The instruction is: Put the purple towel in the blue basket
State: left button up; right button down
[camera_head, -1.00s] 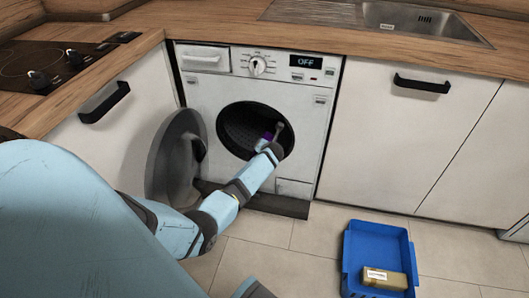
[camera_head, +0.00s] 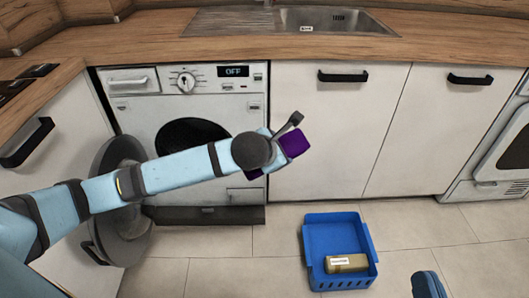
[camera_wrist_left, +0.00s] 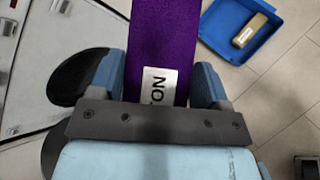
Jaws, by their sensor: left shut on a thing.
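The purple towel (camera_head: 294,143) is a folded block held in the air in front of the cabinet doors, right of the washing machine. In the left wrist view, the towel (camera_wrist_left: 160,32) shows a white label. The blue basket (camera_head: 325,236) stands on the floor below and to the right of the towel. My right gripper (camera_head: 428,286) shows only partly at the bottom edge; its jaws cannot be made out.
A brown box with a white label (camera_head: 347,264) lies in the basket's front part; the back part is bare. The washing machine (camera_head: 140,117) has its round door (camera_head: 120,225) open to the left. Cabinets (camera_head: 330,130) stand behind. The tiled floor (camera_head: 440,228) around the basket is clear.

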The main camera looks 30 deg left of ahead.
aim_at(333, 239)
jog(key=z, duration=0.85)
jog(key=j+z, duration=0.15)
jog(key=z, duration=0.2)
jog(key=j+z, duration=0.1)
jog(key=z, duration=0.25)
jog(key=j+z, duration=0.1)
jog(key=z, duration=0.25)
jog(key=k+j, duration=0.1)
jog(key=j, duration=0.2)
jog(key=k+j, duration=0.1)
jog(key=j, duration=0.2)
jog(key=k+j, duration=0.1)
jog(key=j, duration=0.15)
jog(key=i+j, duration=0.3)
jog(key=j, duration=0.25)
